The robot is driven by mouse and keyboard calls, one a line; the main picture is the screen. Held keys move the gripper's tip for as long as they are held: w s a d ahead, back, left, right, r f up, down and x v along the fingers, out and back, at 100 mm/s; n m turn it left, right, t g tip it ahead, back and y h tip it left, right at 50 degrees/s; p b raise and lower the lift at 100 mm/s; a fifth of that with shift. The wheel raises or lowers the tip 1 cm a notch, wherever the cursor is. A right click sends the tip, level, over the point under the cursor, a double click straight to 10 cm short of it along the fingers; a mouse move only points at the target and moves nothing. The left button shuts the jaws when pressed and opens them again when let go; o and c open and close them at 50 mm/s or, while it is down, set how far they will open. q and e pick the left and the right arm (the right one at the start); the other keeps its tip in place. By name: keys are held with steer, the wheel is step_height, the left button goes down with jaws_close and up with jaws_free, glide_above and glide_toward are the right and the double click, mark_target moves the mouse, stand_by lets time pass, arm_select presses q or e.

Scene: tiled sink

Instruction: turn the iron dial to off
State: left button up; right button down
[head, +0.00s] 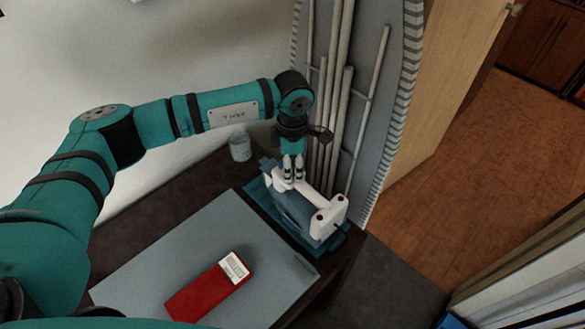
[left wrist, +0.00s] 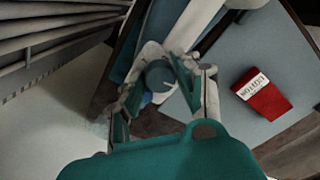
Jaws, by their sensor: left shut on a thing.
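The iron (head: 299,212), blue-grey and white, lies at the far right end of the dark table on a blue tray-like rest (head: 257,191). Its white handle (head: 328,216) faces front right. My left gripper (head: 293,182) points down onto the iron's back end. In the left wrist view the round blue-grey dial (left wrist: 159,75) has a pale mark on it and sits between the two fingers of my left gripper (left wrist: 153,85), which is shut on it. The dial is hidden in the head view. My right gripper is out of view.
A red box with a white label (head: 210,287) lies on the grey mat (head: 190,245). A pale cup (head: 240,146) stands at the back by the wall. Upright grey pipes (head: 335,110) rise close behind the iron. A wooden door (head: 440,80) stands to the right.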

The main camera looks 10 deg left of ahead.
mark_target(293, 169)
arm_select(q)
steer(key=shift+n, duration=0.3)
steer(key=o, duration=1.1)
steer(key=shift+o, duration=0.2)
step_height(293, 169, up, 12)
